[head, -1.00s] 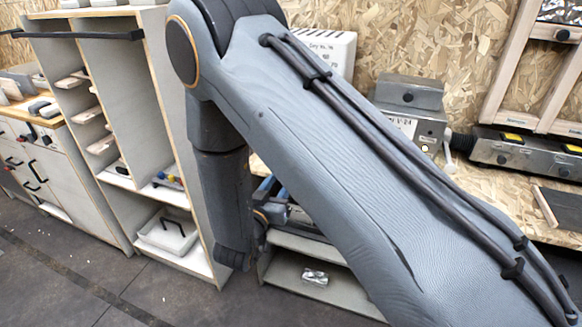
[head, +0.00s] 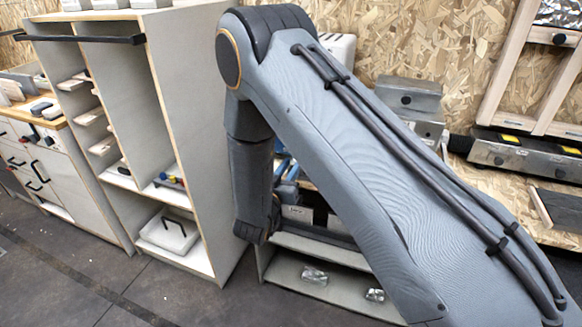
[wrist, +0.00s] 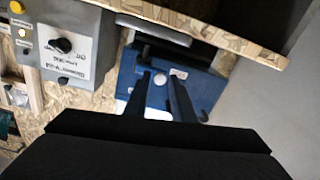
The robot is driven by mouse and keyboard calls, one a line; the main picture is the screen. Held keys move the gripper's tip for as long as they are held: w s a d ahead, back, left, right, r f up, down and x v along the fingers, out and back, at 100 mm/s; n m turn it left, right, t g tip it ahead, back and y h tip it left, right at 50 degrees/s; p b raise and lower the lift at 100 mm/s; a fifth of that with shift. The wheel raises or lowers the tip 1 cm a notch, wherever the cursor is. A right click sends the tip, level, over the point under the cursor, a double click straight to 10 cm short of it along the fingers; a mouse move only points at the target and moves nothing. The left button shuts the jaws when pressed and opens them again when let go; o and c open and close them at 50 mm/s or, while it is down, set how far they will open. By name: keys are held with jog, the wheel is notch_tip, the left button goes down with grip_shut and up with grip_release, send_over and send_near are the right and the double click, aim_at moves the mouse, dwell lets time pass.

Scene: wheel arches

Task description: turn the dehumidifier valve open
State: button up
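My gripper (wrist: 161,84) shows in the wrist view as two dark fingers, apart and with nothing clearly held between them. They are over or in front of a blue object (wrist: 210,88) with small pale round spots; contact cannot be told. A grey box (wrist: 88,50) with a black knob (wrist: 61,46) and an inverted label is to the left of the fingers. I cannot tell which part is the dehumidifier valve. In the head view, a white box (head: 343,46) by the back wall is mostly hidden behind my arm. The gripper is not distinguishable there.
A wooden edge (wrist: 220,30) runs above the blue object in the wrist view. In the head view, a tall open cabinet (head: 195,85) stands left of my arm. A low shelf (head: 340,286) holds foil packets. A grey metal box (head: 410,97) is partly behind my arm. Floor at front left is clear.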

grip_shut()
jog(key=shift+r+m, duration=0.1)
jog(key=shift+m, duration=0.2)
jog(key=shift+s+d+r+m+b, duration=0.2)
jog(key=shift+d+r+m+b, duration=0.65)
jog(key=shift+m, duration=2)
jog(key=shift+s+d+r+m+b, duration=0.25)
jog(key=shift+m+b, duration=1.25)
jog(key=shift+m, duration=1.4)
jog(key=shift+s+d+r+m+b, duration=0.15)
jog(key=shift+d+r+m+b, duration=0.7)
jog(key=shift+m, duration=2)
jog(key=shift+a+f+b, duration=0.25)
jog(key=shift+f+b, duration=0.15)
